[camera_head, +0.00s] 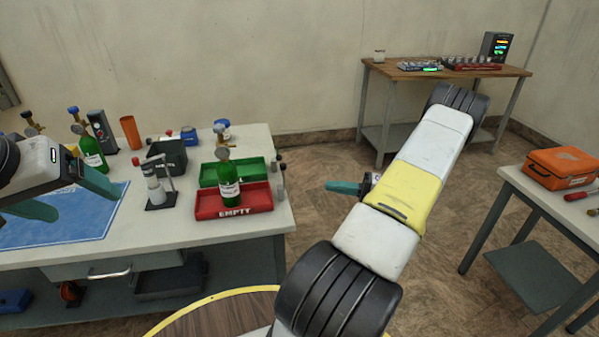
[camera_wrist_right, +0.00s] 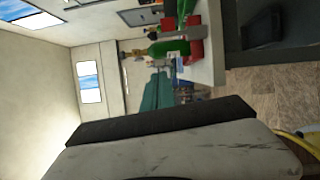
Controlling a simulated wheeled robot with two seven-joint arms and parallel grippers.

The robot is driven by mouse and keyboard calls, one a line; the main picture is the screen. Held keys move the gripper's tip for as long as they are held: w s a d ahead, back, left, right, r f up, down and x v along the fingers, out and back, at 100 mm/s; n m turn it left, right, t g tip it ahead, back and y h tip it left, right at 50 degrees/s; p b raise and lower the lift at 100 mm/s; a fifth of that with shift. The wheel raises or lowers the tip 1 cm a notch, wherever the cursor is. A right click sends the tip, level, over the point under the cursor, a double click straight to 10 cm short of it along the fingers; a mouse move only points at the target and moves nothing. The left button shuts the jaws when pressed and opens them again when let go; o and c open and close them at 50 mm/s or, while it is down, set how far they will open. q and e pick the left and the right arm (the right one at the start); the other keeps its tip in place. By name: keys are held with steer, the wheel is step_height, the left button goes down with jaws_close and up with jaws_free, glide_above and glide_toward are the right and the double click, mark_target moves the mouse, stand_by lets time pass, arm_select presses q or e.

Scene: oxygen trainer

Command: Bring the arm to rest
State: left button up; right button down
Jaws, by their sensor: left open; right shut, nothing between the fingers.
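My right arm (camera_head: 405,190) stretches across the right middle of the head view, raised over the floor between the tables. Its gripper (camera_head: 345,187) is mostly hidden behind the arm; only teal fingers pointing left show, and they are shut and empty. In the right wrist view the teal fingers (camera_wrist_right: 158,90) lie close together with nothing between them. My left gripper (camera_head: 78,200) is open and empty above the blue mat (camera_head: 65,228) at the left of the workbench.
The workbench (camera_head: 245,232) holds a red EMPTY tray (camera_head: 235,203) with a green bottle (camera_head: 228,180), a green tray (camera_head: 262,166) and a dark bin (camera_head: 168,155). A side table (camera_head: 400,71) stands at the back. An orange case (camera_head: 562,168) sits on the right table. Floor between is clear.

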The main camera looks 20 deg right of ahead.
steer(key=shift+s+d, duration=0.15)
stand_by(0.4)
steer(key=s+a+r+n+g+h, duration=0.1)
steer(key=a+r+n+g+h, duration=0.3)
steer(key=a+r+n, duration=0.5)
steer(key=s+a+r+n+g+h, duration=0.1)
steer(key=s+a+r+n+g, duration=0.1)
steer(key=a+r+n+g, duration=0.65)
steer(key=s+a+r+n+t+h, duration=0.4)
steer(key=s+n, duration=0.1)
steer(key=n, duration=0.7)
steer(key=s+a+r+n+t+h, duration=0.3)
steer(key=s+a+r+n+t, duration=0.1)
steer(key=n, duration=0.9)
steer(key=shift+s+a+r+h, duration=0.2)
steer(key=shift+s+a+h, duration=0.25)
steer(key=shift+s, duration=0.8)
